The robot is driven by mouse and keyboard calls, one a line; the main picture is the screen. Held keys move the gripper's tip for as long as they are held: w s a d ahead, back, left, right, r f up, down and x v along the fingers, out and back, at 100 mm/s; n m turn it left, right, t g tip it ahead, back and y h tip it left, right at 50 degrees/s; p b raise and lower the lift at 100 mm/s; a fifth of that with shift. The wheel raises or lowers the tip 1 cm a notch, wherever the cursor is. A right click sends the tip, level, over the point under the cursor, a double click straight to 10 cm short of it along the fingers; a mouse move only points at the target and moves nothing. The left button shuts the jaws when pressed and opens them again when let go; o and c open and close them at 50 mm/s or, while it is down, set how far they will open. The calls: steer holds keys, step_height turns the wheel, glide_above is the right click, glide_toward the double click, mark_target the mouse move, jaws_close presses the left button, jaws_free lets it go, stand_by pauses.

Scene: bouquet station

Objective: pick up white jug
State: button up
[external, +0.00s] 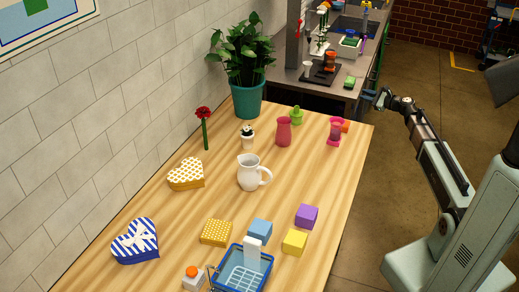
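The white jug (247,175) stands upright near the middle of the wooden table in the external view. Its handle faces right and its spout points left. My gripper (381,98) is at the end of my arm on the right, beyond the table's right edge. It is well apart from the jug and not touching it. It is too small in the view to tell whether its fingers are open or shut.
A pink-red vase (284,131) and small potted plant (247,137) stand behind the jug. A yellow heart box (186,174) is left. Purple (307,216), blue (260,230) and yellow (294,242) blocks and a blue basket (232,279) are in front. Table right of the jug is clear.

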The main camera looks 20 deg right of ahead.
mark_target(268, 181)
steer(key=s+a+r+t+y, duration=0.1)
steer(key=s+a+r+y, duration=0.15)
steer(key=a+r, duration=0.65)
steer(key=s+a+r+n+g+y, duration=0.2)
steer(key=a+r+y, duration=0.25)
steer(key=a, duration=0.55)
steer(key=s+a+f+n+g+y, duration=0.2)
steer(key=s+a+n+g, duration=0.25)
steer(key=a, duration=0.55)
steer(key=s+a+f+n+g+y, duration=0.1)
steer(key=s+a+f+n+g, duration=0.15)
steer(key=s+a+g, duration=0.55)
steer(key=s+a+f+n+g+y, duration=0.1)
steer(key=s+a+n+g+y, duration=0.25)
steer(key=a, duration=0.75)
steer(key=s+a+f+n+g+h, duration=0.4)
steer(key=s+a+n+g, duration=0.2)
steer(key=s+a, duration=0.2)
steer(key=f, duration=0.6)
steer(key=shift+s+d+f, duration=0.1)
steer(key=shift+d+f, duration=0.15)
steer(key=shift+f, duration=0.1)
steer(key=shift+x, duration=3.8)
steer(key=shift+d+r, duration=0.1)
steer(key=shift+c, duration=0.4)
